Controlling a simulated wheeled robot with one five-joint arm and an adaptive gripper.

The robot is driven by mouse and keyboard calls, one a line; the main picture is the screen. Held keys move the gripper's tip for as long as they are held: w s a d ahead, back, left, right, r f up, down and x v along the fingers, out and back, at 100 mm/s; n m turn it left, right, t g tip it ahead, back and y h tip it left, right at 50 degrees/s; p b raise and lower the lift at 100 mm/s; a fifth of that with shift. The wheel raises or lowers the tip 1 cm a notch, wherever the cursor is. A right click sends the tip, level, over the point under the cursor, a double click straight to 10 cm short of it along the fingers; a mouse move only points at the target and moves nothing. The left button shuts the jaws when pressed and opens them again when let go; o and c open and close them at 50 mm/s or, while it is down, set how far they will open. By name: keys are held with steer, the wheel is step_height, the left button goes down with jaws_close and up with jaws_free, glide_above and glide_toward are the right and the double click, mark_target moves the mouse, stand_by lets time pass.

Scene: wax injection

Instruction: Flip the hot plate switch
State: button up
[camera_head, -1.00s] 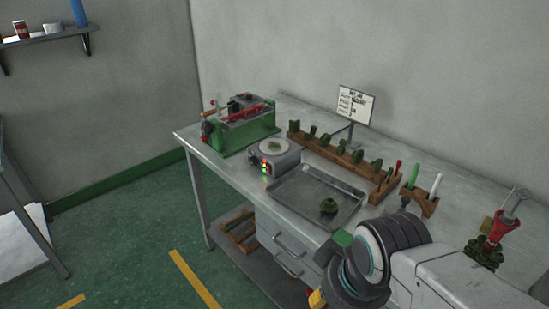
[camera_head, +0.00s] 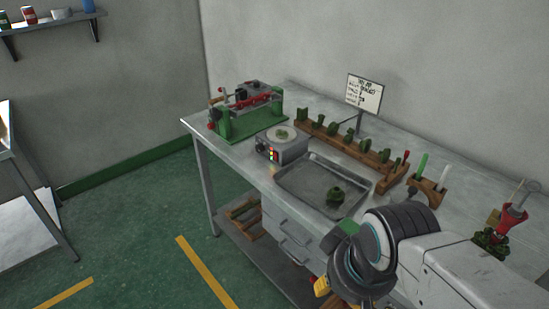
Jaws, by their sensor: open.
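The hot plate (camera_head: 290,153) is a small grey box with a round pale top on the metal workbench. A small green thing lies on its round top. Its front panel (camera_head: 270,153) has red, yellow and green lit spots. The switch is too small to make out. My arm reaches in from the lower right, and its dark wrist joint is in front of the bench's near edge, well right of and nearer than the hot plate. The jaws of my gripper do not show.
A metal tray (camera_head: 290,186) holding a dark green piece lies right of the hot plate. A green machine (camera_head: 247,122) stands behind left. A wooden rack (camera_head: 340,143) of green pieces and a sign (camera_head: 365,92) are behind. The floor (camera_head: 130,225) left of the bench is clear.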

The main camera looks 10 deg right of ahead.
steer(key=shift+o, duration=0.3)
jaws_close()
stand_by(1.3)
